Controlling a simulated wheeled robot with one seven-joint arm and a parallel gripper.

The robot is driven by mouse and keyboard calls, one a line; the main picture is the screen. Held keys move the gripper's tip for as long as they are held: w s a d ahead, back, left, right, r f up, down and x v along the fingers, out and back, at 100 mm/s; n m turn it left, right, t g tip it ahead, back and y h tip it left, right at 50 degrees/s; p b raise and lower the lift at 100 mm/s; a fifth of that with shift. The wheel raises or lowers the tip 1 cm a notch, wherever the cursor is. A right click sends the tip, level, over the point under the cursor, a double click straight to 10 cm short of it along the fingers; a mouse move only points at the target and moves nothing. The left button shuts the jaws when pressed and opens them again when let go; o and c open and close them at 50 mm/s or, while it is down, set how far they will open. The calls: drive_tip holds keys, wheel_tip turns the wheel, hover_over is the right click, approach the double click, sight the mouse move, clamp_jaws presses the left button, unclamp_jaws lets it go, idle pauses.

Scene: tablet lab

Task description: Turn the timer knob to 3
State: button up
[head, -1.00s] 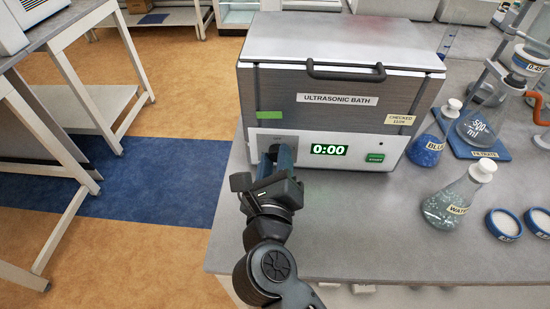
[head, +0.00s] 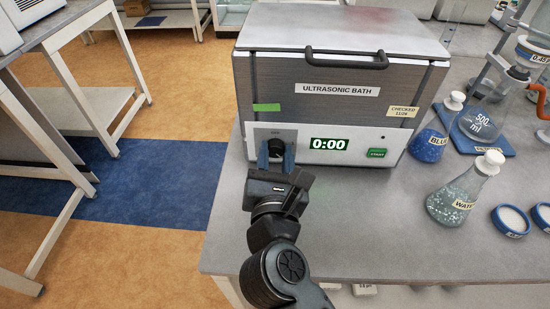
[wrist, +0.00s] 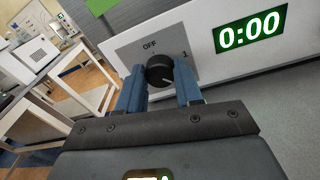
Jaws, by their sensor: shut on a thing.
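The timer knob (wrist: 160,69) is round and black, on the lower left front of the ultrasonic bath (head: 345,97). It also shows in the head view (head: 276,145). In the wrist view its plate reads OFF above the knob and 1 to the right; the other marks are hidden. A thin light line shows on the knob, but I cannot tell its setting. My gripper (head: 276,157) is shut on the knob, with one blue finger on each side, as the wrist view (wrist: 160,88) also shows. The green display (head: 329,144) reads 0:00.
A green button (head: 377,153) sits right of the display. A flask of blue beads (head: 430,146), a flask labelled WATER (head: 462,194) and small blue-rimmed dishes (head: 511,220) stand to the right. The bench (head: 370,235) is clear in front of the bath.

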drive_tip(key=shift+f+m, duration=0.15)
drive_tip(key=shift+m, duration=0.35)
idle(0.3)
drive_tip(key=o, duration=1)
drive_tip(key=shift+o, duration=0.2)
drive_tip(key=shift+s+d+r+b, duration=0.15)
drive_tip(key=shift+s+b, duration=0.25)
drive_tip(key=shift+s, duration=1.55)
drive_tip(key=shift+s+r+b, duration=0.1)
drive_tip(key=shift+s+b, duration=0.3)
drive_tip(key=shift+s, duration=1.55)
